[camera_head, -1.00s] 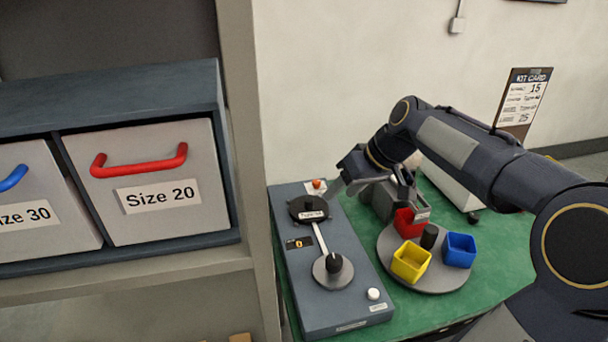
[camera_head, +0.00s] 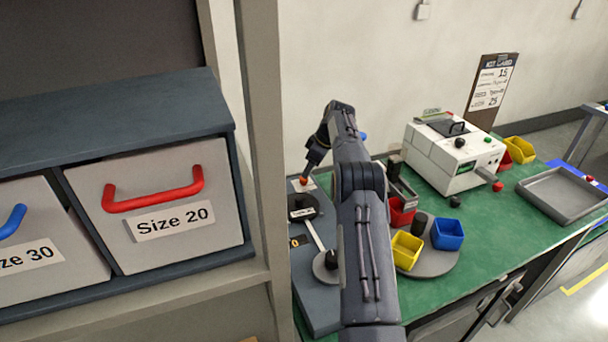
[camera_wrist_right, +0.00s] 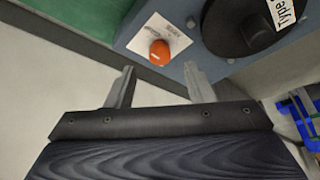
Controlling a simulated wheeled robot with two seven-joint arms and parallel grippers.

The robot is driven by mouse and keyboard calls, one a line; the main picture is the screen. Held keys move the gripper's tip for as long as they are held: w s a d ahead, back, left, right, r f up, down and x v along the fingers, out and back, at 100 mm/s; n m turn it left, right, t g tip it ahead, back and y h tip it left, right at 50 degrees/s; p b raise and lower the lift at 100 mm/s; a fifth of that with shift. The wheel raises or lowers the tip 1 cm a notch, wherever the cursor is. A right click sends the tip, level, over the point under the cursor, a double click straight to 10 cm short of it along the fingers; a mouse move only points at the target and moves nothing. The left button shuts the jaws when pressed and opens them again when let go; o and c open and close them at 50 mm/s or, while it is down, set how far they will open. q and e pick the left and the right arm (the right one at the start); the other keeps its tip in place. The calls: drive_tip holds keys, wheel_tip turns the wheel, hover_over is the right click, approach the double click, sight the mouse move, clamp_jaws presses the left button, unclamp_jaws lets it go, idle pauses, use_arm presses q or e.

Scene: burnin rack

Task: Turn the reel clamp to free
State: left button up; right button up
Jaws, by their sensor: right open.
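A blue-grey reel unit (camera_head: 318,307) stands on the green bench, with a black reel (camera_head: 306,207) near its far end. An orange-red knob (camera_head: 304,181) sits on a white label plate beside the reel; I take it as the reel clamp. In the right wrist view the knob (camera_wrist_right: 159,52) shows just beyond the gap between my fingertips, with its label text too small to read. My right gripper (camera_head: 308,172) is open and empty over the knob; its fingers (camera_wrist_right: 159,78) are apart on either side in the wrist view. My left gripper is out of view.
A round tray (camera_head: 432,264) with red, yellow and blue bins stands right of my right arm, which hides part of the reel unit. A white machine (camera_head: 455,155) and a grey tray (camera_head: 565,194) stand farther right. A shelf post (camera_head: 257,120) rises close on the left.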

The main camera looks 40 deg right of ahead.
sight(304, 181)
drive_tip(key=shift+p+x, duration=0.35)
drive_tip(key=shift+x, duration=2)
drive_tip(key=shift+c, duration=0.2)
